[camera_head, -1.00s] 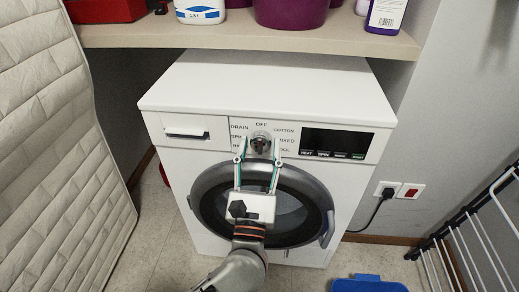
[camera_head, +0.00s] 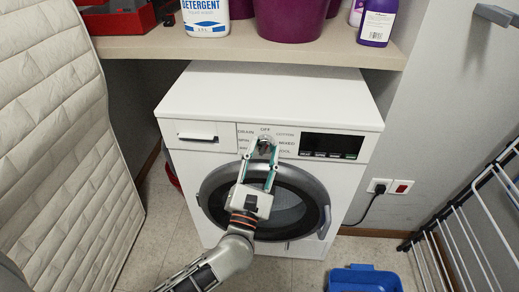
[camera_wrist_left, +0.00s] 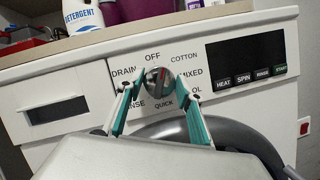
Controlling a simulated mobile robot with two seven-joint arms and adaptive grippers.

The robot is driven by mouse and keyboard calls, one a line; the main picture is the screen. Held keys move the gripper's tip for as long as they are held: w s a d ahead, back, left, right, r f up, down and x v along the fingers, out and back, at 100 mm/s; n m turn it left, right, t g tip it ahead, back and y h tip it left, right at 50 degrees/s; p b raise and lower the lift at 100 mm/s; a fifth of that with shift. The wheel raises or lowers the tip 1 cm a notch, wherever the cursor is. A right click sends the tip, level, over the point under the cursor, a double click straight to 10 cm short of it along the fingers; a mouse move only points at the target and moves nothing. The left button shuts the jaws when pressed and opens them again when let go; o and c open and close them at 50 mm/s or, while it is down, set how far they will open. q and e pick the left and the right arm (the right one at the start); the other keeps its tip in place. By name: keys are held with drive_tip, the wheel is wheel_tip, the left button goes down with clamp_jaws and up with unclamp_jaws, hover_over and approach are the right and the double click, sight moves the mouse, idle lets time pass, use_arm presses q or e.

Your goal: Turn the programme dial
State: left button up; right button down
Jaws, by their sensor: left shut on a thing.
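The programme dial (camera_head: 265,143) is a round grey knob on the front panel of the white washing machine (camera_head: 265,95). Labels such as OFF, DRAIN, COTTON and MIXED ring it. My left gripper (camera_head: 262,150) comes up from below, its green-lined fingers on either side of the dial. It is shut on the dial. In the left wrist view, the dial (camera_wrist_left: 160,83) shows between the fingertips (camera_wrist_left: 162,85), with a raised grip and a small reddish mark. The fingers cover part of the labels. I cannot read its exact setting. My right gripper is not in view.
A shelf (camera_head: 240,48) with a detergent bottle (camera_head: 206,16) and purple tubs (camera_head: 290,18) overhangs the back of the machine. A padded board (camera_head: 60,130) stands left. A drying rack (camera_head: 465,215) and blue container (camera_head: 363,279) are right.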

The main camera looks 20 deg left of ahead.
use_arm(q)
drive_tip(key=shift+a+r+m+h+p, duration=0.1)
drive_tip(key=shift+r+m+h+p, duration=0.2)
drive_tip(key=shift+r+m+p, duration=0.5)
drive_tip(key=shift+m+p, duration=0.2)
drive_tip(key=shift+m, duration=0.3)
drive_tip(key=m+h+p, duration=0.1)
drive_tip(key=m+p, duration=0.1)
drive_tip(key=shift+m+h, duration=0.3)
drive_tip(key=m+g+h+p, duration=0.1)
drive_tip(key=m+p, duration=0.2)
drive_tip(key=p, duration=0.1)
drive_tip(key=m+g+h+p, duration=0.1)
drive_tip(key=m+p, duration=0.3)
drive_tip(key=p, duration=0.1)
drive_tip(key=shift+g, duration=0.4)
drive_tip(key=shift+f+m+p, duration=0.3)
drive_tip(key=shift+m+p, duration=0.4)
drive_tip(key=shift+p, duration=0.5)
drive_tip(key=shift+f+m+g+p, duration=0.3)
drive_tip(key=shift+m+g+p, duration=0.2)
drive_tip(key=shift+m+p, duration=0.5)
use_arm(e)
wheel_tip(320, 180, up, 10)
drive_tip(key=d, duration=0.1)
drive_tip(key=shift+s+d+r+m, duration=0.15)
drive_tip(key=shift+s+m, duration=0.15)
